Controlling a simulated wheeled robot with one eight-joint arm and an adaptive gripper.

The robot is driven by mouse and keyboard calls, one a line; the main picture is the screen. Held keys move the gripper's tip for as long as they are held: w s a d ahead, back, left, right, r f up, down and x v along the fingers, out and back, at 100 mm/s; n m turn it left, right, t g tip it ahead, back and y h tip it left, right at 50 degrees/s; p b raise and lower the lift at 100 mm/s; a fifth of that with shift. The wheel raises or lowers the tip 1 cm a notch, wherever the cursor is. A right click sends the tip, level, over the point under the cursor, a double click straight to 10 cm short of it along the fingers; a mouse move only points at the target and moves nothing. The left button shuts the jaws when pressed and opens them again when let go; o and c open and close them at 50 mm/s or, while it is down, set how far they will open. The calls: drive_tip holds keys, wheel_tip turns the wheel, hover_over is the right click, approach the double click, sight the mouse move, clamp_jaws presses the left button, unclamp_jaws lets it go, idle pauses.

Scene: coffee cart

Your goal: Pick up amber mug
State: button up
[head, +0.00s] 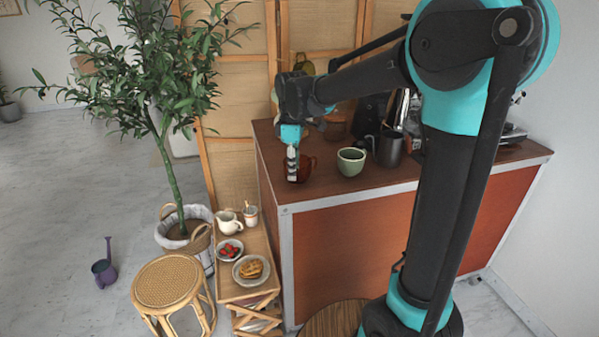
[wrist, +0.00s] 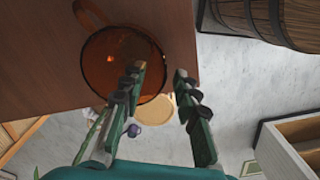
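The amber mug (head: 306,170) stands upright near the left front edge of the dark wooden counter. It is brown-orange and see-through. In the wrist view the mug (wrist: 98,66) shows from above, with its handle toward the upper left. My gripper (head: 292,165) points down at the mug and covers part of it in the head view. In the wrist view my gripper (wrist: 160,70) is open. One finger overlaps the mug's mouth and the other is outside the rim, over the counter edge. I cannot tell whether either finger touches the mug.
A green cup (head: 351,161) stands to the right of the mug, with a dark grey pitcher (head: 388,149) beyond it. A low wooden side table (head: 238,292) with plates and a white jug (head: 229,222) is left of the counter. A potted tree (head: 165,130) stands behind it.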

drive_tip(key=shift+f, duration=0.6)
clamp_jaws()
wheel_tip(320, 180, up, 20)
idle(0.6)
